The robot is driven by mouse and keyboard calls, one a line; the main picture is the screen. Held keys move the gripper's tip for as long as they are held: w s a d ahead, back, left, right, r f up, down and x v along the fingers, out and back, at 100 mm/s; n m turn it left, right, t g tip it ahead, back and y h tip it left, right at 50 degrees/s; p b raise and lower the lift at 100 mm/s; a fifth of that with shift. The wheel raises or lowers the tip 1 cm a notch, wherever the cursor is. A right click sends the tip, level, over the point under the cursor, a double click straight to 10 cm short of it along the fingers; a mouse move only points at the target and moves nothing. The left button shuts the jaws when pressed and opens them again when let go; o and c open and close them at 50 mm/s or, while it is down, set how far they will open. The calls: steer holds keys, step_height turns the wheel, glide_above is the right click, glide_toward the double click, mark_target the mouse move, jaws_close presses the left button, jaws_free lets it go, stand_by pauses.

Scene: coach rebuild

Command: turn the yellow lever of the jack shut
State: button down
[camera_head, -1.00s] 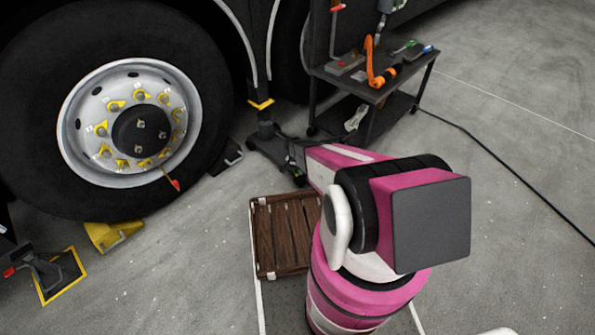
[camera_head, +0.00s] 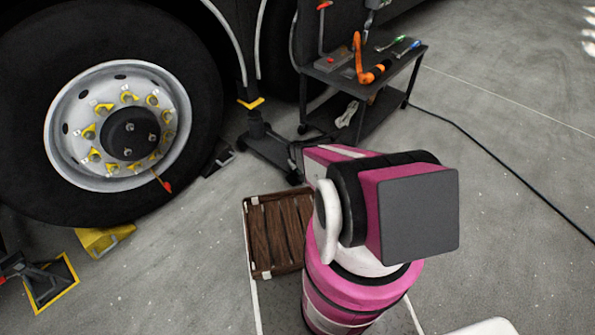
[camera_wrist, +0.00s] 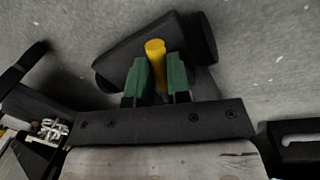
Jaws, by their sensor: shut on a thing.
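In the wrist view my gripper (camera_wrist: 158,78) has its two green fingers on either side of the yellow lever (camera_wrist: 155,55), shut on it. The lever is a short round rod standing out from the dark jack (camera_wrist: 122,58). A dark cylinder of the jack lies to the right of the fingers. In the head view the jack (camera_head: 268,145) stands on the floor beside the bus wheel, with a yellow band high on its post. My arm reaches toward its base. The fingers and the lever cannot be made out there.
The bus wheel (camera_head: 130,134) is at the left, with a yellow chock (camera_head: 104,240) below it. A black tool cart (camera_head: 340,85) stands behind the jack. Open floor lies to the right.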

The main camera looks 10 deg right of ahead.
steer(key=shift+w+d+n+t, duration=0.2)
steer(key=shift+d+n, duration=0.45)
steer(key=shift+n, duration=0.6)
steer(key=shift+w+d+n+t, duration=0.2)
steer(key=shift+d+n, duration=0.4)
steer(key=shift+n, duration=0.65)
steer(key=c, duration=1.1)
jaws_free()
steer(key=shift+r, duration=0.1)
steer(key=v, duration=1)
steer(key=shift+s+d+r, duration=0.1)
steer(key=shift+r, duration=0.25)
steer(key=s+a+r+m, duration=0.2)
steer(key=s+r, duration=0.4)
steer(key=r, duration=0.5)
steer(key=s+a+r+m+y, duration=0.1)
steer(key=s+a+r+m, duration=0.1)
steer(key=s+r, duration=0.4)
steer(key=s+a+r+m+g+y, duration=0.1)
steer(key=s+r, duration=0.5)
steer(key=r, duration=0.9)
steer(key=shift+s+a+r+m, duration=0.15)
steer(key=shift+a+r+m, duration=0.1)
steer(key=shift+m, duration=0.3)
steer(key=shift+s+a+r+m, duration=0.1)
steer(key=shift+s+a+m, duration=0.15)
steer(key=shift+m, duration=0.3)
